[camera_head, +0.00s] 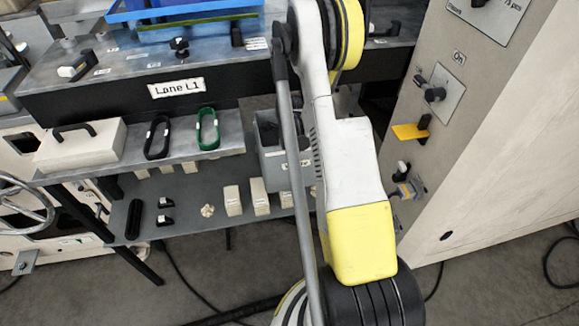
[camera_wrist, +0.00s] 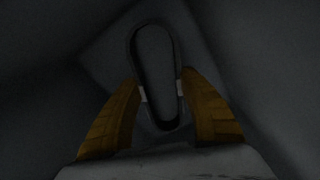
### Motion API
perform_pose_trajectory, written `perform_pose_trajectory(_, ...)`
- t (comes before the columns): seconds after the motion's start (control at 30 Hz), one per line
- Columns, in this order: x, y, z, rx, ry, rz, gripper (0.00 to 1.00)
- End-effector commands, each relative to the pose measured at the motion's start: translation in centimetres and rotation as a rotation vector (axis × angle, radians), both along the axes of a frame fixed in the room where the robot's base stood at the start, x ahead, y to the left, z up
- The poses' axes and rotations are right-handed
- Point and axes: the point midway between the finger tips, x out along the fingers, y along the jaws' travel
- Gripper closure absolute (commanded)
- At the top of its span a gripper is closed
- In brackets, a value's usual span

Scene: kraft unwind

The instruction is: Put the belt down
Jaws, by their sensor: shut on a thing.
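A dark looped belt (camera_wrist: 174,52) shows in the wrist view, a long oval with a light patch on each side. My gripper (camera_wrist: 159,92) has its two orange-brown fingers shut on the belt's sides. The picture is very dark, and I cannot tell whether the belt touches the grey surface behind it. In the head view my arm hides the gripper and the held belt. Two other loops lie on the grey shelf (camera_head: 180,149) under the Lane L1 label: a black belt (camera_head: 149,139) and a green belt (camera_head: 200,132).
A grey bin (camera_head: 272,165) stands right of the shelf, partly behind my arm. A cream case (camera_head: 80,152) sits at the shelf's left. The lower shelf (camera_head: 185,205) holds several cream blocks and small black parts. A control cabinet (camera_head: 490,130) stands at right.

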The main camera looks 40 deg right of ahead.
Motion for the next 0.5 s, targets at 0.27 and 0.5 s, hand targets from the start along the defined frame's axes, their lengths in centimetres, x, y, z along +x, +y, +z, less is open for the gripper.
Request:
perform_pose_trajectory(0.27,0.01,-0.01,-0.24,0.000,0.000,0.000,0.32)
perform_pose_trajectory(0.5,0.01,-0.01,-0.03,0.000,0.000,0.000,0.32)
